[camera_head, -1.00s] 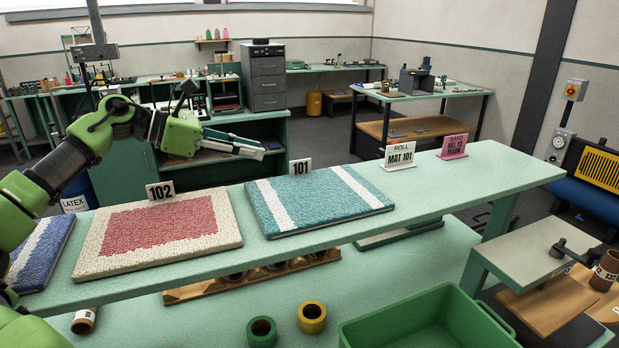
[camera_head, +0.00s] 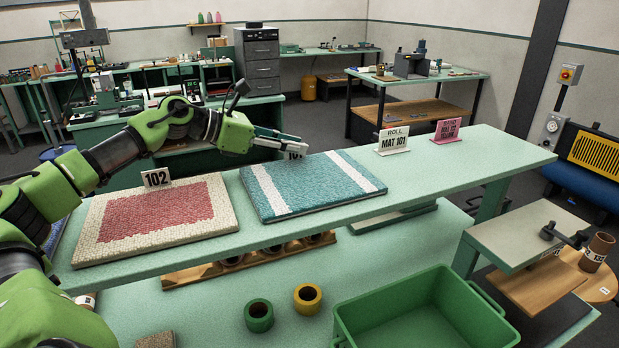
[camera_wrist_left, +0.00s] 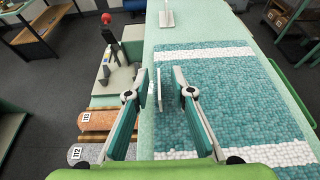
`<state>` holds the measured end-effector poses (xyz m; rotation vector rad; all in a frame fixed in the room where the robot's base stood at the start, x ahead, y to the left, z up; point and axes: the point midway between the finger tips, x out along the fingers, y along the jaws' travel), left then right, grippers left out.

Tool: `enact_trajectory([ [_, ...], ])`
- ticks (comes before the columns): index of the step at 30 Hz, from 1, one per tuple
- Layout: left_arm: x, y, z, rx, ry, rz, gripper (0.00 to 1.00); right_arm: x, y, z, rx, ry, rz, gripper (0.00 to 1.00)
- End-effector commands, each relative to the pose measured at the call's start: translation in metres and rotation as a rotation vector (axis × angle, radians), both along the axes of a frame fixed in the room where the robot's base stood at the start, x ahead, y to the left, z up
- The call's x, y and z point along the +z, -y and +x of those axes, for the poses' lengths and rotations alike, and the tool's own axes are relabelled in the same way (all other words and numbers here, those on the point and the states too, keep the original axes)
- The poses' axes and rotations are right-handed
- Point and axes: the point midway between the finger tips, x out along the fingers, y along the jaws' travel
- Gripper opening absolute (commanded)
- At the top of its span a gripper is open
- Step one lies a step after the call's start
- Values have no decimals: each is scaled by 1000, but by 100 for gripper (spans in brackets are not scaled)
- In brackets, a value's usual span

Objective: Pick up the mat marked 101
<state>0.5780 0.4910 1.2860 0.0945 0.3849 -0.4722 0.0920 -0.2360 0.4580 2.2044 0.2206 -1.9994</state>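The mat marked 101 (camera_head: 312,186) is teal with two white stripes. It lies flat on the pale green bench and fills the right of the left wrist view (camera_wrist_left: 225,100). Its small white 101 sign (camera_head: 295,155) stands at the mat's back edge, partly covered by my left gripper (camera_head: 284,138). In the left wrist view my left gripper (camera_wrist_left: 160,72) has its fingers apart, with the thin sign (camera_wrist_left: 159,92) seen edge-on between them. I cannot tell whether the fingers touch it. My right gripper is not in view.
The mat marked 102 (camera_head: 155,221), red with a cream border, lies to the left. A MAT 101 card (camera_head: 394,140) and a pink card (camera_head: 447,131) stand to the right on the bench (camera_head: 455,165). A green bin (camera_head: 425,310) and two rolls sit below in front.

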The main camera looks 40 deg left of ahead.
Motion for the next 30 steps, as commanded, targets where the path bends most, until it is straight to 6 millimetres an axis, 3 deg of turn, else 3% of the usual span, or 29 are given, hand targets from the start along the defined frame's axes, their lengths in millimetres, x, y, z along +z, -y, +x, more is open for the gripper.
enact_trajectory([
  [6, -8, 8, 16, 0, 1, 0, 22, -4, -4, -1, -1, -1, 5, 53],
  [13, -8, 8, 16, 1, 1, 0, 22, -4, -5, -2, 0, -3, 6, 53],
  [15, -8, 8, 16, 1, 0, 0, 4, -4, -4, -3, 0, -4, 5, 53],
  [16, -8, 8, 16, 1, 0, 0, 0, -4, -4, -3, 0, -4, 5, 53],
  [30, -6, 8, 16, 0, 0, 0, 0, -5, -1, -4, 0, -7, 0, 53],
])
